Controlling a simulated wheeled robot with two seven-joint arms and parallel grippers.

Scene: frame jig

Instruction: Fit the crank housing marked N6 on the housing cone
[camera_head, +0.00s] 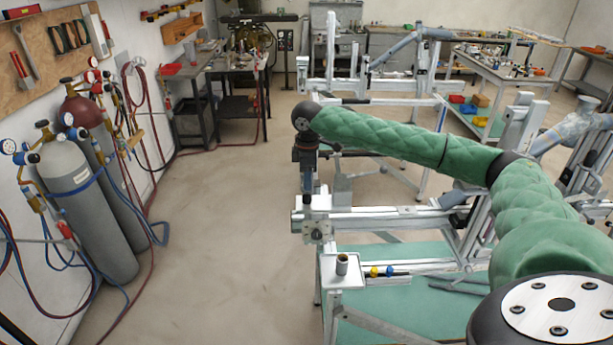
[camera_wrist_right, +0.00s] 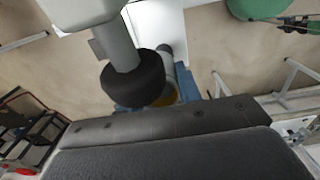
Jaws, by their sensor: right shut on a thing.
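My right gripper (camera_head: 308,180) hangs at the end of the green arm, pointing down by the near left end of the silver jig beam (camera_head: 365,220). In the right wrist view its blue jaws (camera_wrist_right: 160,97) are shut on a small part with a yellowish spot, probably the crank housing. That part is mostly hidden behind a black collar on a grey post (camera_wrist_right: 135,82). I cannot read any N6 mark. I cannot make out the housing cone for certain or tell whether the held part touches it. My left gripper is not in view.
Gas cylinders (camera_head: 80,205) stand at the left wall. The floor between is clear. Workbenches stand behind.

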